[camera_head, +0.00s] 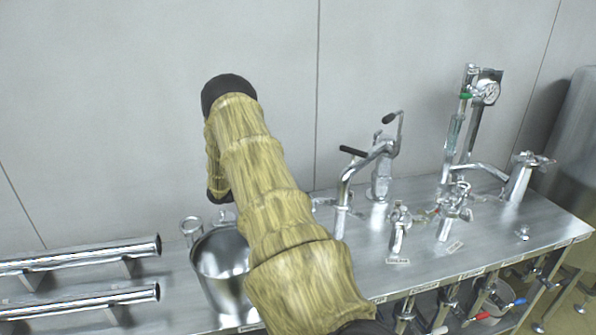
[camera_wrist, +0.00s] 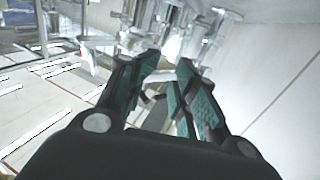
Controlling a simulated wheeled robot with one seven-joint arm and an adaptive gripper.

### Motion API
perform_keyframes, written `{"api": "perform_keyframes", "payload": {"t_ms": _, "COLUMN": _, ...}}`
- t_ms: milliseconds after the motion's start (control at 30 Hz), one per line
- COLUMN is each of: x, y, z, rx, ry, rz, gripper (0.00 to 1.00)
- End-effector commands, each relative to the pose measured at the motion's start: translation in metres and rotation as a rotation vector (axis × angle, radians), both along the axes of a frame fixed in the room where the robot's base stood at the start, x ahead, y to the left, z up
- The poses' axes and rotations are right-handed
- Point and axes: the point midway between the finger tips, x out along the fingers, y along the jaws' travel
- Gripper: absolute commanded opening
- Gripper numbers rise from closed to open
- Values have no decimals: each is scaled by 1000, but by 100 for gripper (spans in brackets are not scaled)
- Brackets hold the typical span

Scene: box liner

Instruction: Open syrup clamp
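Several metal fittings stand on the steel bench: a small clamp-like one (camera_head: 399,230) in the middle with a label before it, and another (camera_head: 453,212) to its right. The labels are too small to read, so I cannot tell which is the syrup clamp. My arm (camera_head: 275,205), in a tan sleeve, rises across the head view and hides my gripper there. In the wrist view my gripper (camera_wrist: 167,62) has its two teal-padded fingers apart, with no object clearly held between them. Blurred metal fittings (camera_wrist: 175,25) show beyond the fingertips.
A metal pot (camera_head: 215,275) stands behind my arm at the left, beside steel pipes (camera_head: 80,255) on supports. A black-handled valve (camera_head: 383,165) and a gauge (camera_head: 489,92) on a column stand at the back of the bench (camera_head: 375,280). Colored-handled valves (camera_head: 484,316) hang below the front edge.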

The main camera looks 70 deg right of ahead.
Motion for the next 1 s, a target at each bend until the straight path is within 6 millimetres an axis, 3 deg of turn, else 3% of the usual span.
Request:
{"api": "perform_keyframes", "payload": {"t_ms": 200, "x": 29, "y": 8, "z": 1, "rx": -3, "ry": 1, "rz": 2, "gripper": 28}}
{"api": "perform_keyframes", "payload": {"t_ms": 333, "x": 37, "y": 10, "z": 1, "rx": -2, "ry": 1, "rz": 1, "gripper": 28}}
{"api": "perform_keyframes", "payload": {"t_ms": 1000, "x": 40, "y": 8, "z": -1, "rx": 1, "ry": 1, "rz": 1, "gripper": 28}}
